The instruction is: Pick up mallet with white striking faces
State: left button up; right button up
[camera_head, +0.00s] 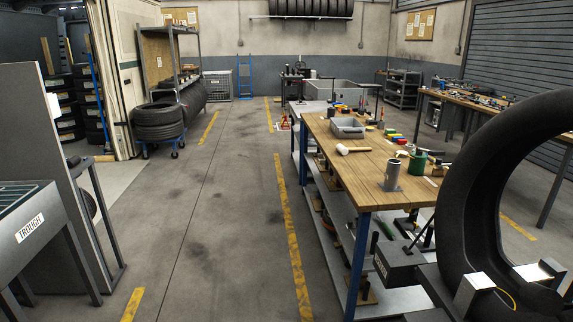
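A mallet with a white head (343,149) lies on the wooden top of the workbench (352,182), near its left edge and in front of a grey tray. Its light handle points to the right. It is small in view, so its faces do not show in detail. Neither of my grippers shows in this view.
A grey tray (347,128), a grey metal cylinder (392,175) and a green container (417,163) stand on the bench. A large tyre (455,215) on a dark stand with metal clamps fills the right foreground. A trough (30,229) stands at left. The aisle floor (215,210) is clear.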

aim_at(341, 149)
jog(key=i, duration=2.2)
jog(key=i+z, duration=0.15)
jog(key=i, duration=0.3)
jog(key=i+j+z, duration=0.15)
jog(key=i, duration=0.25)
jog(key=i+j+z, duration=0.15)
jog(key=i, duration=0.25)
jog(key=i+j+z, duration=0.1)
jog(key=i, duration=0.35)
